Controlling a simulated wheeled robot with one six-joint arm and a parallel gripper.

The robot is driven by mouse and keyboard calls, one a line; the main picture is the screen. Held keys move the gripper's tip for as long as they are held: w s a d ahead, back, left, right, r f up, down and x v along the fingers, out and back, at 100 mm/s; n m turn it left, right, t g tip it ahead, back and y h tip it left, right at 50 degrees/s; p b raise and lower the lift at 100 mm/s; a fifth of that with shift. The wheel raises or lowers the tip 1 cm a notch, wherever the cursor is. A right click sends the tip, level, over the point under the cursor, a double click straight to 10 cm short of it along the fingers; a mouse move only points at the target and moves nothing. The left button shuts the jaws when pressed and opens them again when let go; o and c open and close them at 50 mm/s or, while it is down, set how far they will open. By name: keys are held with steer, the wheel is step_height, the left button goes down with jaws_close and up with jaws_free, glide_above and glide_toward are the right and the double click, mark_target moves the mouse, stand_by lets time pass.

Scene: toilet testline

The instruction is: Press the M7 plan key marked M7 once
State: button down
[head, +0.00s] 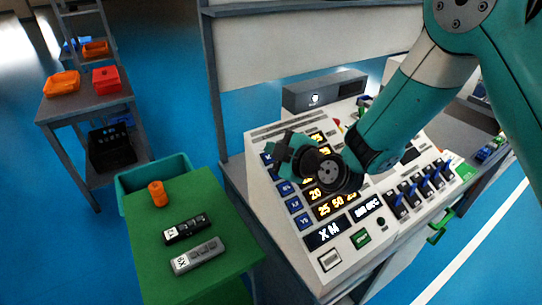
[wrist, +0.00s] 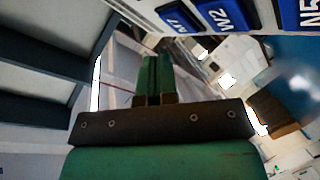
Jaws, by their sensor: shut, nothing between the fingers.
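The control panel (head: 322,262) carries a column of blue keys along its left side, whose labels are too small to read surely in the head view. In the wrist view a blue key with a partly cut label that looks like M7 (wrist: 176,18) is at the top, left of a key marked W2 (wrist: 217,17). My gripper (head: 281,152) is over the upper part of the key column and hides part of it. In the wrist view its green fingers (wrist: 153,60) are together and empty, below the M7-looking key in the picture. Contact with any key cannot be told.
A blue key marked N5 (wrist: 312,18) is at the wrist view's top right. Lit displays (head: 330,206) and a bank of switches (head: 420,190) fill the panel. A green side table (head: 215,265) holds two remote-like devices and an orange cylinder (head: 157,194).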

steer(key=r, duration=0.1)
steer(key=s+r, duration=0.1)
steer(key=d+r, duration=0.1)
steer(key=shift+s+r, duration=0.25)
steer(key=shift+s, duration=0.1)
stand_by(0.5)
steer(key=s+d+r+m+g+h, duration=0.2)
steer(key=s+d+r+m+g, duration=0.1)
steer(key=s, duration=0.6)
steer(key=s+d+r+m+g+h, duration=0.2)
steer(key=s+d+r+m+g, duration=0.1)
steer(key=s+d, duration=0.4)
steer(key=s+d+r+m+g+h, duration=0.2)
steer(key=s+d+m+g, duration=0.3)
steer(key=s, duration=0.5)
steer(key=shift+s+r+m, duration=0.35)
steer(key=shift+r+m, duration=0.05)
steer(key=shift+r, duration=0.05)
